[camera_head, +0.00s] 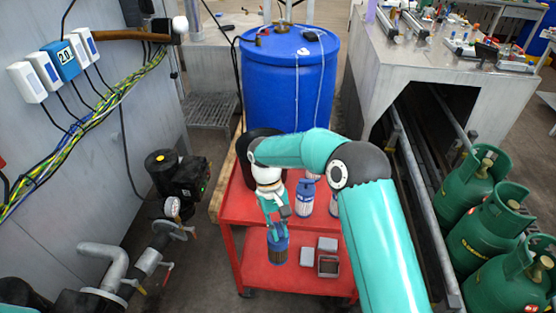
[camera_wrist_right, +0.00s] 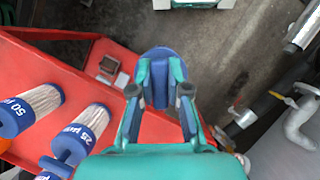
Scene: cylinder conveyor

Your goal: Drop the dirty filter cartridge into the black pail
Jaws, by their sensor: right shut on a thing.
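My right gripper (camera_head: 275,222) points down and is shut on the blue cap of a filter cartridge (camera_head: 278,250) with a dark, brownish body. In the head view it hangs in front of the red cart's near edge. In the right wrist view the fingers (camera_wrist_right: 162,90) grip the blue cap (camera_wrist_right: 160,55) from both sides; the cartridge body is hidden below it. The black pail (camera_head: 246,172) stands on the cart top at the left, behind the gripper and partly hidden by my right arm. My left gripper is not in view.
Pale cartridges with blue caps (camera_head: 304,202) stand on the red cart (camera_head: 300,228); two (camera_wrist_right: 32,108) show in the wrist view. Grey boxes (camera_head: 328,264) lie on the lower shelf. A blue drum (camera_head: 270,85) stands behind. Pipes are at left, green gas cylinders (camera_head: 478,175) at right.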

